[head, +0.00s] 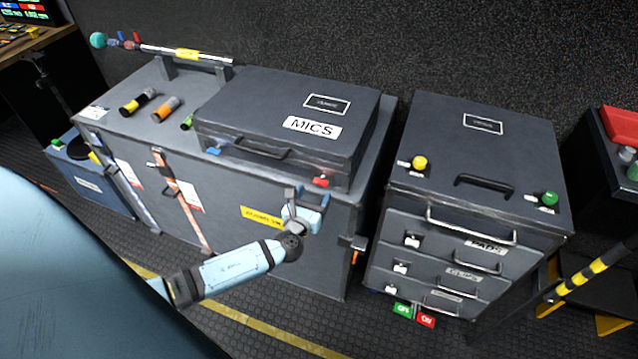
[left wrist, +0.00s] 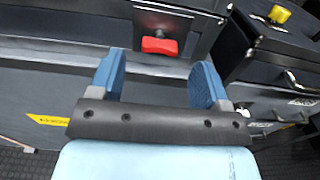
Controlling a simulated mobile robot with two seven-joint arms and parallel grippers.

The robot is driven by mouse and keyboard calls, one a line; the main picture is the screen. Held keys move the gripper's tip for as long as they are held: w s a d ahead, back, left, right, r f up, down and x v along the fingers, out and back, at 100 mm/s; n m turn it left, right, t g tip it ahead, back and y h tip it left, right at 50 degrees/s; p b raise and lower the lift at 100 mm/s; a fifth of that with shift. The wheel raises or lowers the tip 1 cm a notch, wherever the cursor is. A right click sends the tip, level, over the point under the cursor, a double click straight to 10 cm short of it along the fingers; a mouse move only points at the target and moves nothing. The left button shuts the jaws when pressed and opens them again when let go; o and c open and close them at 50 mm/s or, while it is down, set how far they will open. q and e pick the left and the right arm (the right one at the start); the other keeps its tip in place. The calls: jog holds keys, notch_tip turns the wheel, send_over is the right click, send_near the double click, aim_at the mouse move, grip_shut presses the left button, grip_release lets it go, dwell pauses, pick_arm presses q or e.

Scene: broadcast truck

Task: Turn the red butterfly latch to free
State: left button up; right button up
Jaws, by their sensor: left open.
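The red butterfly latch (head: 321,182) sits on the front face of the MICS case (head: 352,140), near its right end. In the left wrist view the red latch (left wrist: 159,46) lies ahead of the jaws, its wide side roughly level, under a metal plate. My left gripper (head: 308,194) is just in front of and below the latch, apart from it. In the left wrist view its two blue fingers (left wrist: 160,75) are open and empty, with the latch showing beyond the gap between them. My right gripper is not in view.
A blue latch (head: 214,151) is on the same case's left front, with a handle (head: 262,149) between. The case rests on a large grey trunk (head: 230,200). A drawer cabinet (head: 480,150) with yellow and green knobs stands to the right.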

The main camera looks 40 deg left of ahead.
aim_at(319, 185)
pick_arm(q)
jog(key=shift+x, duration=2.3)
jog(key=c, duration=0.9)
